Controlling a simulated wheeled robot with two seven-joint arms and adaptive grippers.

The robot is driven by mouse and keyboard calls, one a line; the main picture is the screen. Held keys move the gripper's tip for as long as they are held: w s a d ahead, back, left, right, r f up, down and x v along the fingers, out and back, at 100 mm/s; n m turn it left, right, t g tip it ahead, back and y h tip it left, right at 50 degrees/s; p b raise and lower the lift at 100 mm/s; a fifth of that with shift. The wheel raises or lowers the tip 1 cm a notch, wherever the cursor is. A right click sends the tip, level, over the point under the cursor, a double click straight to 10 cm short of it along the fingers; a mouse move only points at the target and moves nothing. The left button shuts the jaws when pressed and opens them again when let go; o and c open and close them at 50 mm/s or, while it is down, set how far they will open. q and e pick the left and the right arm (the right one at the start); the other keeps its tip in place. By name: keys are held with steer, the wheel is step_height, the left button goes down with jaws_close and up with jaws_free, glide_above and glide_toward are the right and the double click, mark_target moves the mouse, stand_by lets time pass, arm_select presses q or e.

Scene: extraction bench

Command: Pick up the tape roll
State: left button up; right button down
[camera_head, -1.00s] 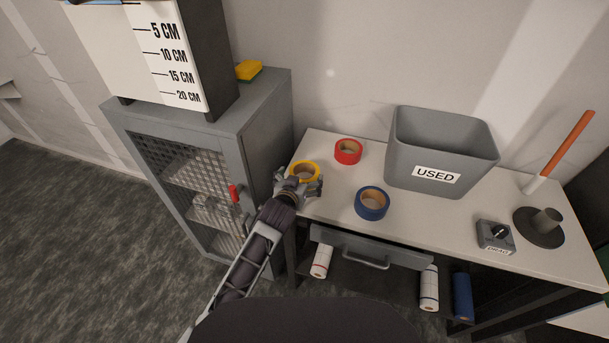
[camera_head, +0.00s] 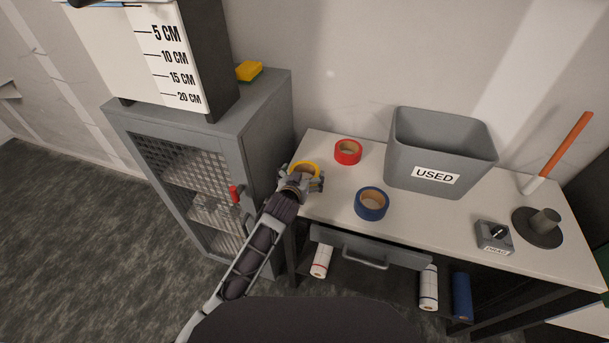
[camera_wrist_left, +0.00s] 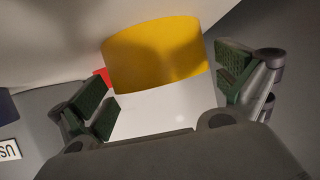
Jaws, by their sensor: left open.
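Three tape rolls lie on the bench: a yellow roll (camera_head: 304,167) at the left end, a red roll (camera_head: 348,151) behind it to the right, and a blue roll (camera_head: 372,203) nearer the front. My left gripper (camera_head: 301,177) is at the yellow roll and hides part of it. In the left wrist view the yellow roll (camera_wrist_left: 155,52) is ahead of the open, green-padded fingers, its wall reaching toward the gap between them. The fingers do not appear closed on it. A bit of the red roll (camera_wrist_left: 101,75) shows behind. My right gripper is not in view.
A grey bin marked USED (camera_head: 437,150) stands at the back of the bench (camera_head: 430,222). A dial box (camera_head: 494,236) and a round stand (camera_head: 538,228) are at the right. A grey mesh-door cabinet (camera_head: 262,125) rises close on the left.

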arm_select(q)
steer(key=shift+x, duration=1.1)
steer(key=c, duration=0.8)
steer(key=shift+r, duration=5)
steer(key=shift+s, duration=0.1)
